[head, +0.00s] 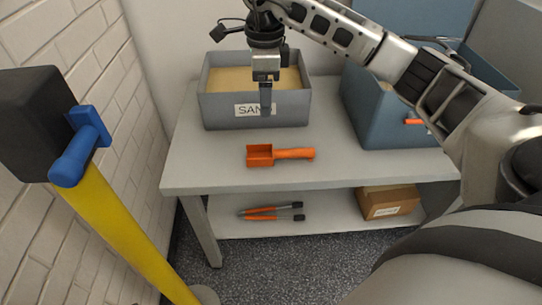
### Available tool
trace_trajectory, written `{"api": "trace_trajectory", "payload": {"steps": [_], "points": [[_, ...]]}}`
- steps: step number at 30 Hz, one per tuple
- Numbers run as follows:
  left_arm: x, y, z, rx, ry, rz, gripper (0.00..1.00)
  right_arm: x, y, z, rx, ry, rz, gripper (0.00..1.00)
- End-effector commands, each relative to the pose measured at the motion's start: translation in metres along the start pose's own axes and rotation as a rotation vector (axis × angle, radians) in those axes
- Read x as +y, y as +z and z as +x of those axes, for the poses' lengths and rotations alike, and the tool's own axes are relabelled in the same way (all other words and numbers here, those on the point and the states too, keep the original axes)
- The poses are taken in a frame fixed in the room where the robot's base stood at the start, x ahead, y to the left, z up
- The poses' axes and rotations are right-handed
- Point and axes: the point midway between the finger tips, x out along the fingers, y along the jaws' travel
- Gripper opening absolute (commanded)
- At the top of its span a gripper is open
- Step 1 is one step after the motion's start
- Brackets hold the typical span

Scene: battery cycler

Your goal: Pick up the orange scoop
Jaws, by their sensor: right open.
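The orange scoop (281,154) lies on the grey table top, its square cup to the left and its handle pointing right. My right gripper (266,108) hangs pointing down in front of the sand bin, above and behind the scoop. It is open and empty, apart from the scoop. It covers part of the bin's label. My left gripper is not in view.
A grey bin of sand (220,108) stands at the back of the table (200,171). A blue box (375,125) stands at the right. Orange-handled pliers (268,211) and a cardboard box (388,202) lie on the lower shelf. A yellow post (125,232) rises at the left.

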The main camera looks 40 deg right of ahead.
Motion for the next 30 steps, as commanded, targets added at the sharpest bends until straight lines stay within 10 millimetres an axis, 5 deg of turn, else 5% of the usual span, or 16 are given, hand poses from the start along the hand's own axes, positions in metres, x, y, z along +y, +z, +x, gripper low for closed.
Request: {"api": "trace_trajectory", "payload": {"steps": [18,30], "points": [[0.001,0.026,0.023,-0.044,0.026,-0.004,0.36,-0.004,-0.007,0.103,0.021,-0.011,0.007,0.73],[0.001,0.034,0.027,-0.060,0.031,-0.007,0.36,0.001,-0.003,0.134,0.021,-0.009,0.004,0.73]]}}
